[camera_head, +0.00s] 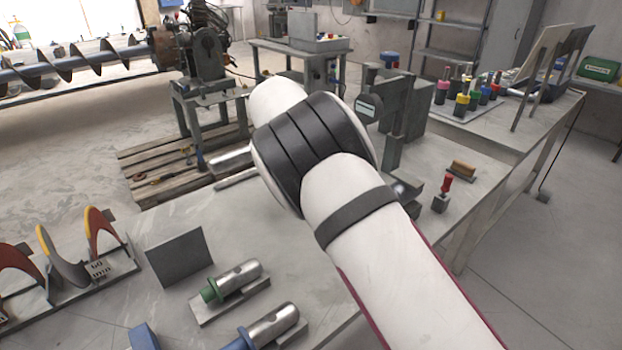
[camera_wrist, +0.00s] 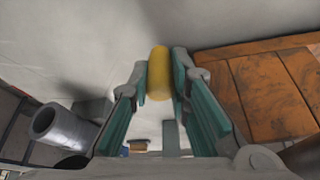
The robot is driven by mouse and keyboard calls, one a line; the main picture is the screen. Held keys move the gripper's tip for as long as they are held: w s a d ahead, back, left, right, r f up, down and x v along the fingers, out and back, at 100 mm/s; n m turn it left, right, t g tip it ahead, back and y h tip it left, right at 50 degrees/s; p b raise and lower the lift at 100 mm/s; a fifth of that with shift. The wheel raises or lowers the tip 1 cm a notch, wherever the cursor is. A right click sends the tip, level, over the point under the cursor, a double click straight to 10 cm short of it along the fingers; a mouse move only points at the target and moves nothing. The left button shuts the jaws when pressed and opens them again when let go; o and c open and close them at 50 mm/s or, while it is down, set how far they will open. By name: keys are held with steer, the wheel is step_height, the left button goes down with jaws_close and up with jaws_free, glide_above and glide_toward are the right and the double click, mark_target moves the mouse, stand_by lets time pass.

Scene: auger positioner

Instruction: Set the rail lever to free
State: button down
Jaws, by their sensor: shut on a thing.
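A yellow rounded handle (camera_wrist: 158,72) stands between the fingers of my gripper (camera_wrist: 159,80) in the wrist view. It looks like the grip of the rail lever, but the rest of the lever is hidden. My gripper is shut on this handle, one green-padded finger on each side near the tips. In the head view my white arm covers my gripper and the handle, so the lever's position mark cannot be read.
In the wrist view a grey metal tube (camera_wrist: 60,128) lies left of my fingers and orange-brown boards (camera_wrist: 265,88) lie right.

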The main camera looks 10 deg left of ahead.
stand_by(0.3)
steer(key=c, duration=1.5)
jaws_free()
steer(key=shift+o, duration=0.2)
steer(key=v, duration=1.2)
steer(key=shift+c, duration=0.6)
